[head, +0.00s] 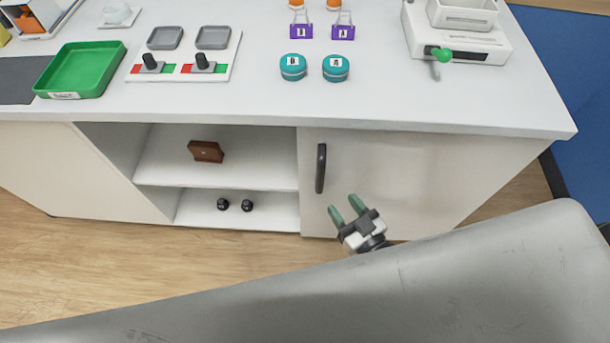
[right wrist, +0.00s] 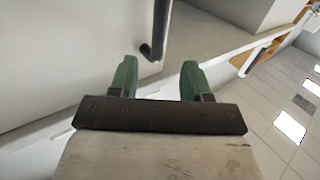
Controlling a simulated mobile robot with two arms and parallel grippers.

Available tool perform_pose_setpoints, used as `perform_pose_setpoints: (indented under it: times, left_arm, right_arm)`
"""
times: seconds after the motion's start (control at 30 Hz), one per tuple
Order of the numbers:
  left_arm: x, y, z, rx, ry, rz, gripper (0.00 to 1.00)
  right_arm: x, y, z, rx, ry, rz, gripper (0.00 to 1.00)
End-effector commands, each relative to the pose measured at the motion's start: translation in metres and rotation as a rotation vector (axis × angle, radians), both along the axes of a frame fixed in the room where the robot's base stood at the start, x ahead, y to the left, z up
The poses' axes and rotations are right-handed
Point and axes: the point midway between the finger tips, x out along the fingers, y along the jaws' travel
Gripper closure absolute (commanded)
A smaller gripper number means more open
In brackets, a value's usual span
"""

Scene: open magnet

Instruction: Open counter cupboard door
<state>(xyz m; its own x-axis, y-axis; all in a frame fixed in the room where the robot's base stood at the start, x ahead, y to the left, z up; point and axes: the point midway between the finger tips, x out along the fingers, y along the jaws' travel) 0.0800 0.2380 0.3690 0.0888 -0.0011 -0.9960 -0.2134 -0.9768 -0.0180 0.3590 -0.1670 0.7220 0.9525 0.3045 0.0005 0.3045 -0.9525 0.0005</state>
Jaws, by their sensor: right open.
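The counter cupboard door (head: 400,185) is a pale panel at the right of the counter front, and it looks shut. Its black vertical handle (head: 321,168) is near the door's left edge. The handle also shows in the right wrist view (right wrist: 160,30), ahead of the fingers and between them. My right gripper (head: 345,208) has green fingers, is open and empty, and is just below and right of the handle, apart from it. Its two fingers show spread in the right wrist view (right wrist: 157,80). My left gripper is not in view.
Open shelves left of the door hold a brown block (head: 206,151) and two small black items (head: 234,205). The counter top (head: 270,100) carries a green tray (head: 82,69), teal round containers (head: 293,66), purple padlock-like items (head: 301,31) and a white device (head: 458,45). Floor is clear at left.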

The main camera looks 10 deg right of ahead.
Motion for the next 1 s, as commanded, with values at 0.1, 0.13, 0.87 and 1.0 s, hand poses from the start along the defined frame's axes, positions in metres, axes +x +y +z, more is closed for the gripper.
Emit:
perform_pose_setpoints:
  times: [0.1,0.13,0.87,1.0]
  left_arm:
    - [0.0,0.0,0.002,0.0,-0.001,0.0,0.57]
    - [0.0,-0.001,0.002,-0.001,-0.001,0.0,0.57]
    - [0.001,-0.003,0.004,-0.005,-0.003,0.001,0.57]
    - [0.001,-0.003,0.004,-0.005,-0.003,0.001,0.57]
  right_arm:
    - [0.014,0.005,0.003,0.002,-0.006,-0.001,0.52]
    - [0.019,0.006,0.003,0.002,-0.006,0.0,0.52]
    - [0.1,0.032,0.001,-0.001,0.002,0.0,0.52]
    - [0.1,0.032,0.001,-0.001,0.002,0.0,0.52]
